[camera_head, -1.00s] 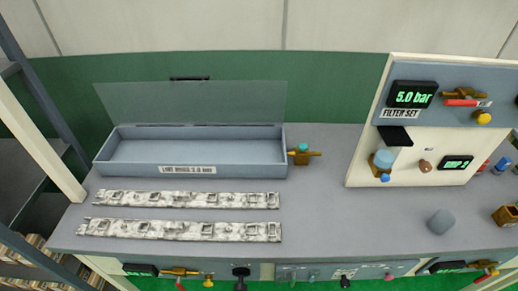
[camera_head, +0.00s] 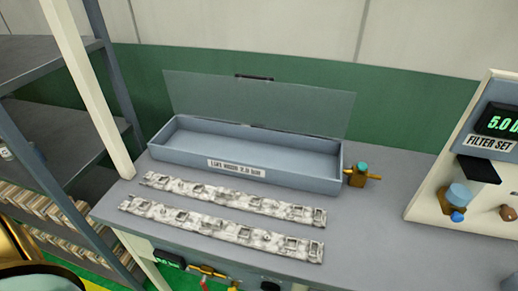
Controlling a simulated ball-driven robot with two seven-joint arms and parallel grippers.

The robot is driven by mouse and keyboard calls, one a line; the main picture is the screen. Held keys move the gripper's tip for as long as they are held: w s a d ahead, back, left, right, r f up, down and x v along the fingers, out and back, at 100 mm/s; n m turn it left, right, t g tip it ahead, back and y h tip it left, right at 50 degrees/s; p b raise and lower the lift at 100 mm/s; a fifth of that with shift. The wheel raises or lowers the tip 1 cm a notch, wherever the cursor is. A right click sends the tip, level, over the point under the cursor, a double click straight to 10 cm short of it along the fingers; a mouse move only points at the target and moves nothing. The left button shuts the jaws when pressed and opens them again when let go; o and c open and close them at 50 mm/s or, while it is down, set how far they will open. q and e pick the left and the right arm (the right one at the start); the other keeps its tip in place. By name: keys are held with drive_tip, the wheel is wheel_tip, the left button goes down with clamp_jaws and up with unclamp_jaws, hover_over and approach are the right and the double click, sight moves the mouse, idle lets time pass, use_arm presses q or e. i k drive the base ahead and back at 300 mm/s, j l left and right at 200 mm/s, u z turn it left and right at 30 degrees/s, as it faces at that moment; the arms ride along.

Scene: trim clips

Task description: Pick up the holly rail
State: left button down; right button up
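Two long, mottled white-grey rails with several raised square clips lie side by side on the grey bench. The back rail (camera_head: 222,197) lies just in front of the blue-grey tray. The front rail (camera_head: 218,229) lies nearer the bench's front edge. They are nearly parallel, with a narrow gap between them. I cannot tell from their look which one is the holly rail. Nothing holds either rail. Neither my left nor my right gripper is in view.
The long open tray (camera_head: 185,155), with a clear raised lid (camera_head: 260,103), stands behind the rails. A brass valve (camera_head: 361,175) is at its right end. A filter panel (camera_head: 445,205) stands further right. A shelf rack (camera_head: 55,70) and post are at the left. The bench right of the rails is clear.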

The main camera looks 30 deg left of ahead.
sight(225, 196)
drive_tip(key=u, duration=1.25)
drive_tip(key=j+z, duration=0.85)
drive_tip(key=k+j+z, duration=0.15)
drive_tip(key=j+z, duration=0.3)
drive_tip(key=j, duration=0.1)
